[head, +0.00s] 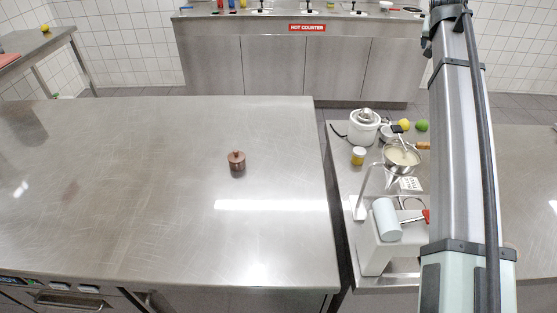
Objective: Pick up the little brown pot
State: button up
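The little brown pot (237,162) stands upright on the steel counter (120,190), right of the counter's middle. It is small and round and seems to have a lid with a knob on top. Nothing touches it. My arm rises along the right side of the head view, well to the right of the pot. My gripper does not show in this view.
The steel around the pot is clear. A side table (345,150) at the right holds a white cooker (364,128), a pan (402,158), a yellow-lidded jar (358,156) and a white cylinder (387,219). A gap separates it from the counter.

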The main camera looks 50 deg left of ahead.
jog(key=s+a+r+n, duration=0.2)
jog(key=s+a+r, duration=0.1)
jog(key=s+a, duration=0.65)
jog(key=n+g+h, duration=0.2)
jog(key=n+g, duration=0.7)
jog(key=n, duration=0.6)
send_over(236, 151)
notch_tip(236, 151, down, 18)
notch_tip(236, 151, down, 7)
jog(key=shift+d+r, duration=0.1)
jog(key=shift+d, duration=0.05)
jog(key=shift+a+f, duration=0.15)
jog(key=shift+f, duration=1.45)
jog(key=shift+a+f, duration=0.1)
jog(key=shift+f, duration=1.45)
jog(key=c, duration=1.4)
